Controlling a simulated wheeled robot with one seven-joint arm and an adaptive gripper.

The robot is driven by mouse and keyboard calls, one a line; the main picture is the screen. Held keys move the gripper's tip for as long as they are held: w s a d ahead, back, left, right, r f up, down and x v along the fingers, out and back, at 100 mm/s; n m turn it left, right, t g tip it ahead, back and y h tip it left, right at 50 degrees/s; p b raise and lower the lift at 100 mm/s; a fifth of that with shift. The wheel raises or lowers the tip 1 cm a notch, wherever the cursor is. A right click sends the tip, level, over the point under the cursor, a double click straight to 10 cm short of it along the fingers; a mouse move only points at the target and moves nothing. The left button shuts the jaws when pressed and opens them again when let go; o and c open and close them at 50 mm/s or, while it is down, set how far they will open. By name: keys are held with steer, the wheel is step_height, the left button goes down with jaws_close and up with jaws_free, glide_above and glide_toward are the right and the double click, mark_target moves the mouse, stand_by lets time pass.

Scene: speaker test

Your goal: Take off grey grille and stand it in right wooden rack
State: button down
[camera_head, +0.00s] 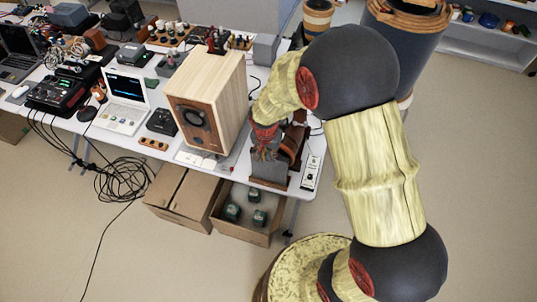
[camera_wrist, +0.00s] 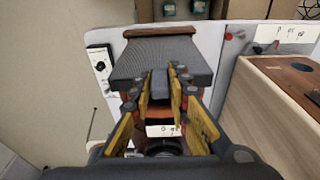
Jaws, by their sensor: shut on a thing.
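My gripper (camera_head: 265,150) is to the right of the speaker, over the wooden rack (camera_head: 291,148). In the wrist view its yellow fingers (camera_wrist: 161,88) are shut on a dark grey edge, which appears to belong to the grey grille (camera_wrist: 165,58). The grille is at the rack, with a brown wooden strip of the rack beyond it. My fingers hide where the grille meets the rack, so I cannot tell whether it is seated.
A white control box (camera_head: 311,172) stands right of the rack near the table's edge. A white card (camera_head: 195,158) lies before the speaker.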

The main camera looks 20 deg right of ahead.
steer(key=shift+f, duration=0.15)
steer(key=c, duration=1.6)
jaws_free()
steer(key=r, duration=0.4)
steer(key=s+r, duration=0.1)
steer(key=r, duration=0.3)
steer(key=a+r, duration=0.1)
steer(key=r, duration=0.2)
steer(key=shift+s+r, duration=0.25)
steer(key=shift+r, duration=0.15)
